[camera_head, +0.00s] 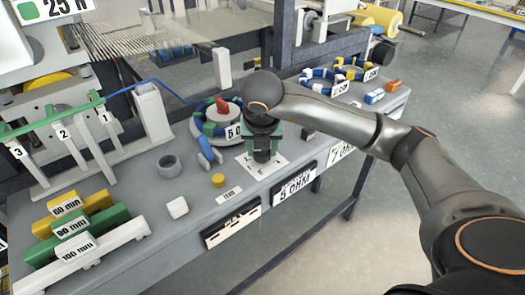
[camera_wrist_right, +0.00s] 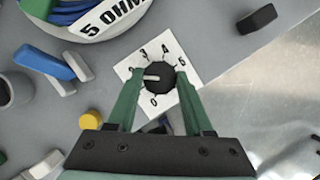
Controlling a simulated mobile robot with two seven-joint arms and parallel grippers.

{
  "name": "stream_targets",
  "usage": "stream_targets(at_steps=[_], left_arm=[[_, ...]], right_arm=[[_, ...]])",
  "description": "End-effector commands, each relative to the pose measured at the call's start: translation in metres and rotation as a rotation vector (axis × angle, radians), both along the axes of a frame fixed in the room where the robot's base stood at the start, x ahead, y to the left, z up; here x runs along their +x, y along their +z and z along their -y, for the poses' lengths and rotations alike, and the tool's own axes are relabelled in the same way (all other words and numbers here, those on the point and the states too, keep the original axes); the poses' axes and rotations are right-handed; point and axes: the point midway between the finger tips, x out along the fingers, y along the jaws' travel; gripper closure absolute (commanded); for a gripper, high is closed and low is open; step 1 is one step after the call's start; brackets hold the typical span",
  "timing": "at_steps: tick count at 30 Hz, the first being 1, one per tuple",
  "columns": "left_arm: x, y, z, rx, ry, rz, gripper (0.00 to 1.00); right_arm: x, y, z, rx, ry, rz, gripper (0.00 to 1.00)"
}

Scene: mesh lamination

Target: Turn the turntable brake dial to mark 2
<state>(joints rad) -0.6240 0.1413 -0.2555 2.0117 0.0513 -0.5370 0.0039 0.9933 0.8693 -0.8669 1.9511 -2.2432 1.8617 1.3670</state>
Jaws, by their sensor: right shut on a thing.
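The brake dial is a round black knob (camera_wrist_right: 160,86) with a white pointer, on a white numbered card (camera_wrist_right: 194,74). In the right wrist view the pointer aims left, close to a partly hidden mark that looks like 2. My right gripper (camera_wrist_right: 159,75) is shut on the dial, one green finger on each side. In the head view my right gripper (camera_head: 263,148) points down over the card (camera_head: 249,165) and hides the knob. My left gripper is not in view.
Behind the dial stands a turntable with a spool (camera_head: 217,125) marked 5 OHM. A blue block (camera_head: 207,149), a yellow cap (camera_head: 217,181), a white block (camera_head: 177,207) and a grey ring (camera_head: 170,166) lie to the left. The bench's front edge is close.

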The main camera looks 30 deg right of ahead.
Motion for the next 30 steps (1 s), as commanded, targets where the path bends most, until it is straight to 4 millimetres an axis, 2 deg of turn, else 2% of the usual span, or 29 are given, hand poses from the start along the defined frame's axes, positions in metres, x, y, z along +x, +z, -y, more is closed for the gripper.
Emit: stream_targets(at_steps=[9,24,25,30], left_arm=[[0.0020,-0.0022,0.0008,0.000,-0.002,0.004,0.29],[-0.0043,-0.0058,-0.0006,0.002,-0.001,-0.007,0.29],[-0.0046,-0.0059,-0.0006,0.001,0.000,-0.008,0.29],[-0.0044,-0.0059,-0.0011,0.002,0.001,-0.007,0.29]], right_arm=[[0.0012,0.0010,-0.0003,0.001,-0.104,0.003,1.00],[0.0011,0.0012,0.0000,0.000,-0.118,0.003,1.00],[0.0011,0.0012,0.0000,0.000,-0.118,0.003,0.45],[0.0009,0.0008,-0.0002,0.000,-0.118,0.001,0.26]])
